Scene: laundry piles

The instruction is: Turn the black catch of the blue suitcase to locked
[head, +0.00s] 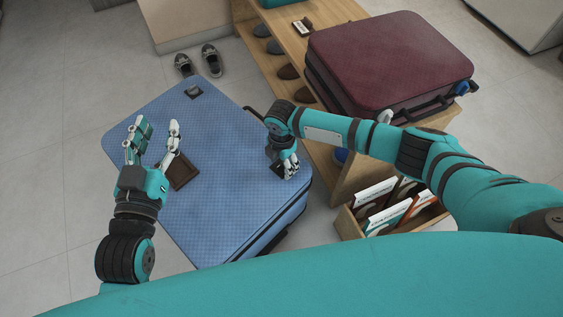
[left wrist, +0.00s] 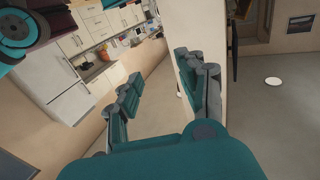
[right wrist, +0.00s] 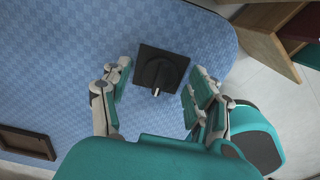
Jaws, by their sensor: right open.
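The blue suitcase (head: 225,215) lies flat below me. In the right wrist view, the black catch (right wrist: 160,68) is a square plate with a round knob and a short pale-tipped lever pointing toward the palm. My right gripper (right wrist: 157,84) is open, one finger on each side of the catch. In the head view my right gripper (head: 288,170) points down at the suitcase's right side and mostly hides this catch. My left gripper (head: 152,135) is open and empty above the suitcase's left part.
A brown square frame (head: 183,171) and another small black fitting (head: 194,92) are on the suitcase. A dark red suitcase (head: 390,60) rests on a wooden bench (head: 262,20). A box of folders (head: 350,228) stands at right. Shoes (head: 210,59) lie beyond.

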